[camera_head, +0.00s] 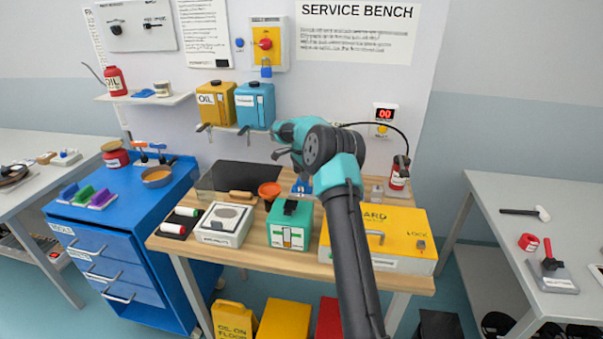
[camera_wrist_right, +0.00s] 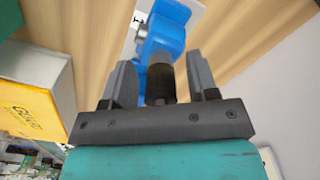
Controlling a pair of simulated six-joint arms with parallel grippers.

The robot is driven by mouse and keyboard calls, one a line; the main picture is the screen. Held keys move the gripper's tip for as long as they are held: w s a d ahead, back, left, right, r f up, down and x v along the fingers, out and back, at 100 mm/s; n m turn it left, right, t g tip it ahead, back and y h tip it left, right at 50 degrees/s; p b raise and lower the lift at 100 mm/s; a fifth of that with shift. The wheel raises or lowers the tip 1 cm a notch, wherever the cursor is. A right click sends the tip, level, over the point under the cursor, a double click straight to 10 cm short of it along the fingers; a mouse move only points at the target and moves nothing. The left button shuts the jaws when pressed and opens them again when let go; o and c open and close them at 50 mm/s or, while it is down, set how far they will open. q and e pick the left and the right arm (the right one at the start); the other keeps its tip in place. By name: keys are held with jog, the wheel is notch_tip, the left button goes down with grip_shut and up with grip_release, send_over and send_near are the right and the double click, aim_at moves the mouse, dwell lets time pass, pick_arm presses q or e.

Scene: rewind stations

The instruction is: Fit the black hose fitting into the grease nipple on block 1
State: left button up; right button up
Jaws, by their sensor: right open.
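A blue block (camera_wrist_right: 165,35) with a grey metal part on its side shows just ahead of my right gripper (camera_wrist_right: 158,80) in the right wrist view. A black round piece (camera_wrist_right: 160,84) with a grey shaft stands between the open fingers, with space on both sides. It is in line with the blue block; whether it touches it I cannot tell. In the head view the blue block (camera_head: 301,187) shows small on the bench, partly behind my right wrist. The right fingertips are mostly hidden there. No block number is readable. My left gripper is not in view.
A yellow guard box (camera_head: 398,222) and a green box (camera_head: 290,232) stand in front on the wooden bench (camera_head: 255,257). An orange funnel (camera_head: 269,190) is at the left. A black hose (camera_head: 385,127) arches right, to a red canister (camera_head: 398,177).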

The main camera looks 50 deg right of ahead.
notch_tip(320, 180, up, 12)
jog(key=shift+r, duration=0.15)
dwell(0.6)
dwell(0.4)
